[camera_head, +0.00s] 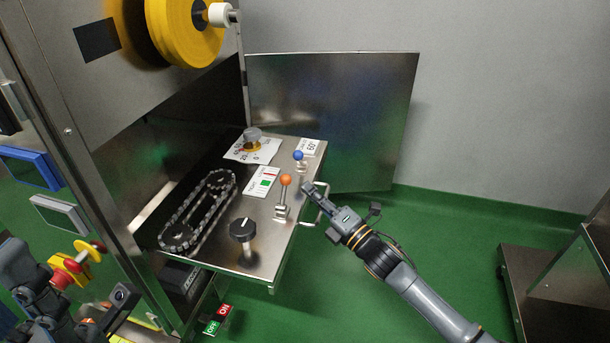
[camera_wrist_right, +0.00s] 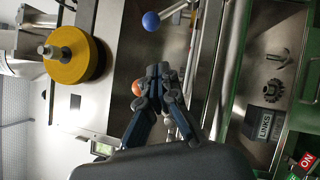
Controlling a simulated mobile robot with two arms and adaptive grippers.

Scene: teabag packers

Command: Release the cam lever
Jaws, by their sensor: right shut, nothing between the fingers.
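Two ball-topped levers stand on the steel pull-out panel (camera_head: 222,245): one with an orange ball (camera_head: 285,180) on a metal bracket, one with a blue ball (camera_head: 298,156) behind it. Which one is the cam lever is not marked. My right gripper (camera_head: 309,189) is shut and empty, just right of the orange lever at the panel's right edge. In the right wrist view the shut fingers (camera_wrist_right: 158,72) partly cover the orange ball (camera_wrist_right: 137,88); contact cannot be told. The blue ball (camera_wrist_right: 151,21) is clear of them. My left arm is at the lower left; its fingers are unclear.
A black knob (camera_head: 243,230), a chain loop (camera_head: 198,212) and a dial (camera_head: 253,145) are on the panel. A handle (camera_head: 318,214) sticks out at its right edge. An open steel door (camera_head: 335,110) stands behind.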

